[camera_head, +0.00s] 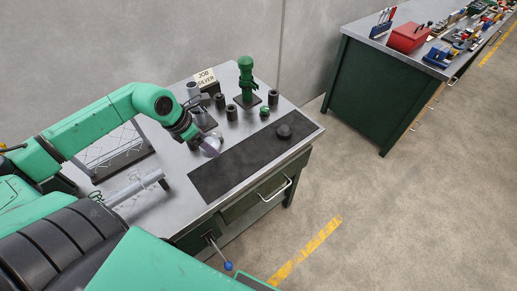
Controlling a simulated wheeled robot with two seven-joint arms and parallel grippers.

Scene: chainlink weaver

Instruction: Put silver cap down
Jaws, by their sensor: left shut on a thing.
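My left gripper (201,139) reaches in from the left and points down over the table, by the left end of the black mat. It is shut on a small pale, shiny piece that looks like the silver cap (212,146). My fingers hide part of it. I cannot tell whether the cap touches the surface. My right gripper is not in view.
The metal table (173,170) carries a black mat (235,166) with a dark domed piece (284,131). Behind stand a green press (246,80), a "JOB SILVER" sign (205,78) and dark cylinders (231,113). Most of the mat is clear.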

